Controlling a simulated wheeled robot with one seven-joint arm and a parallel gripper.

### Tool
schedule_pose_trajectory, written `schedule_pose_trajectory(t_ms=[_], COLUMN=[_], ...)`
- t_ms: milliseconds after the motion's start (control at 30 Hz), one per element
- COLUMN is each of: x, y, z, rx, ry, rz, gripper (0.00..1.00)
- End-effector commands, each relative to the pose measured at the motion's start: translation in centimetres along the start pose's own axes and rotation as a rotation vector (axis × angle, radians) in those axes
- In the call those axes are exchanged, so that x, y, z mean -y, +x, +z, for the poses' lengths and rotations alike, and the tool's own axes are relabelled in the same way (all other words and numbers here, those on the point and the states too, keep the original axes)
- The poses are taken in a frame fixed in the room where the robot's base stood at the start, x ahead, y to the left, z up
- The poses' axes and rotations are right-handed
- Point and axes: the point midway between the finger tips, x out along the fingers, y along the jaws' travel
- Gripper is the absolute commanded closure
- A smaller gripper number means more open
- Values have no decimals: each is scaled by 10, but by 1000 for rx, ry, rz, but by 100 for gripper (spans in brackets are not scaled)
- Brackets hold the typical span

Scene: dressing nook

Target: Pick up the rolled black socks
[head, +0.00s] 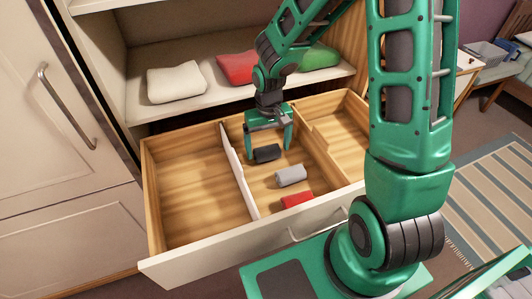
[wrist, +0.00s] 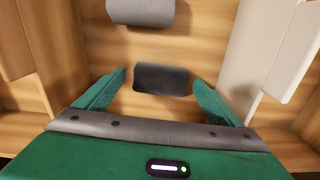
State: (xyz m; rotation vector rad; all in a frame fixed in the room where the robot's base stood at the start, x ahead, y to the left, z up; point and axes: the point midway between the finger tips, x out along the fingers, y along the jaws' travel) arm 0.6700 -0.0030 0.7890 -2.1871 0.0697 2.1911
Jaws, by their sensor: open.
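The rolled black socks (head: 267,153) lie in the middle compartment of the open drawer, toward its back. My gripper (head: 268,146) is over them, pointing down, with its fingers apart. In the wrist view the black socks (wrist: 161,79) lie between the two open fingertips (wrist: 160,84), with a visible gap on each side. The gripper is empty. How far the fingertips are above the drawer floor is hard to tell.
Rolled grey socks (head: 291,175) and rolled red socks (head: 297,201) lie nearer the drawer front. A white divider (head: 237,170) stands left and a wooden divider (head: 322,158) right. The left compartment is empty. Folded cloths, including a white one (head: 176,82), lie on the shelf above.

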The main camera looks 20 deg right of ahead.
Motion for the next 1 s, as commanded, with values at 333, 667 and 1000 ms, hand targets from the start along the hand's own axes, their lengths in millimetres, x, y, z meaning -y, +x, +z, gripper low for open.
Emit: schedule_pose_trajectory(t_ms=[333,667,1000], x=[1,0,0], y=[16,16,8], z=[0,0,-1], rx=[-1,-1,-3], ry=[-1,-1,0], rz=[0,0,0], gripper=[12,56,56])
